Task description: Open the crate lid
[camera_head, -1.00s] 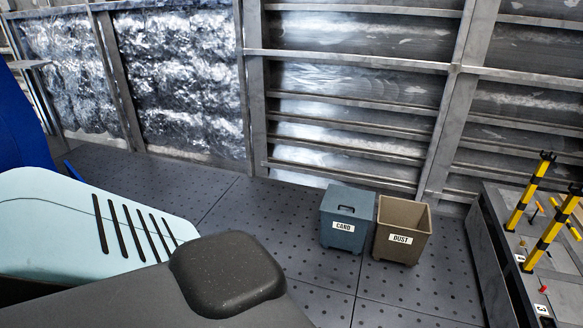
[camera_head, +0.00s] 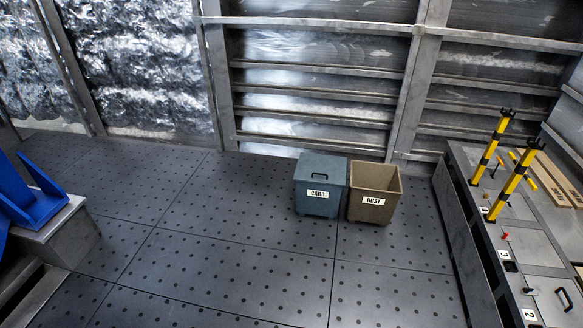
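A blue-grey crate (camera_head: 318,190) with a white label that seems to read CARD stands on the floor near the back wall. Its lid (camera_head: 322,168) lies flat on top and looks closed, with a dark handle on it. A brown bin (camera_head: 374,197) with a white label stands close beside it on the right, and its top is open. A long grey bench at the right has numbered panels, one (camera_head: 553,296) with a dark handle. Neither of my grippers is in view.
The bench (camera_head: 452,215) carries yellow-and-black posts (camera_head: 510,187), small red knobs and wooden strips (camera_head: 552,178). A blue bracket (camera_head: 38,200) sits on a grey block (camera_head: 62,232) at the left. The perforated floor (camera_head: 225,240) before the crate is clear.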

